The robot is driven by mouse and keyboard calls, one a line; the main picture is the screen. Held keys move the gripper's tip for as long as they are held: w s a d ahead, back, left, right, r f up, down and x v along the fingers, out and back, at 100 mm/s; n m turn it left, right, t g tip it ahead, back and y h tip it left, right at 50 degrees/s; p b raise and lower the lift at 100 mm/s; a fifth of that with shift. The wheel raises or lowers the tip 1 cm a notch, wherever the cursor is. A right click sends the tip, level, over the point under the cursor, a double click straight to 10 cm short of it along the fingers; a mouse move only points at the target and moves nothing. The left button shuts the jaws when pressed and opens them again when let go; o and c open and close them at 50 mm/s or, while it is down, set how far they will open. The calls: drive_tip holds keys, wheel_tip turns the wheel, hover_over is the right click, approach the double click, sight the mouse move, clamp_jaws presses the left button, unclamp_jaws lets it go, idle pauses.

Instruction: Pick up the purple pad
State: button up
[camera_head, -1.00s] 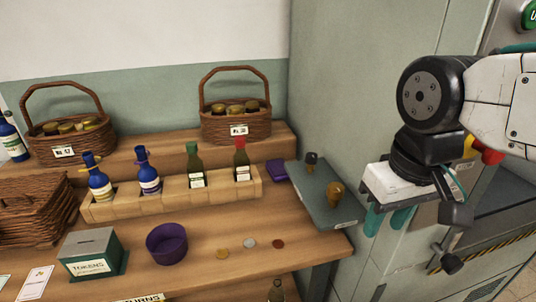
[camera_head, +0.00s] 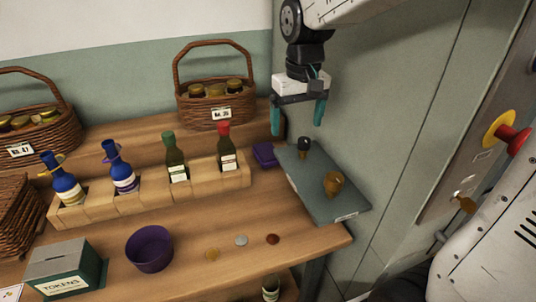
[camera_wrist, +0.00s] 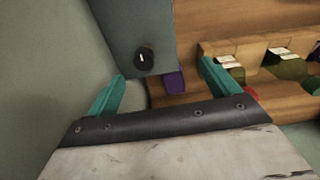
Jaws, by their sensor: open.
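The purple pad (camera_head: 265,154) lies on the wooden bench between the bottle rack and the grey-green board. It also shows in the wrist view (camera_wrist: 175,82), small, beside the board's edge and between the fingertips in the picture. My gripper (camera_head: 298,117) is open and empty, with teal fingers. It hangs above the back of the board, higher than the pad and a little to its right in the head view. In the wrist view the open fingers (camera_wrist: 162,84) show at either side.
The board (camera_head: 312,200) carries a dark stamp (camera_head: 304,146) and a brown-handled one (camera_head: 333,183). A wooden rack (camera_head: 150,193) holds several bottles. A basket of jars (camera_head: 208,108) stands behind. A purple bowl (camera_head: 149,249) and three tokens lie in front. A wall is close on the right.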

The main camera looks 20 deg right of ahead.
hover_over(267, 150)
drive_tip(key=shift+g, duration=0.3)
drive_tip(key=f, duration=1.2)
drive_tip(key=shift+s+a, duration=0.1)
drive_tip(key=shift+s, duration=0.2)
drive_tip(key=f, duration=0.8)
drive_tip(key=shift+w, duration=0.3)
drive_tip(key=shift+r, duration=0.1)
drive_tip(key=c, duration=1.1)
drive_tip(key=shift+o, duration=0.2)
wheel_tip(267, 150, up, 10)
drive_tip(key=shift+o, duration=0.4)
drive_tip(key=shift+r, duration=0.15)
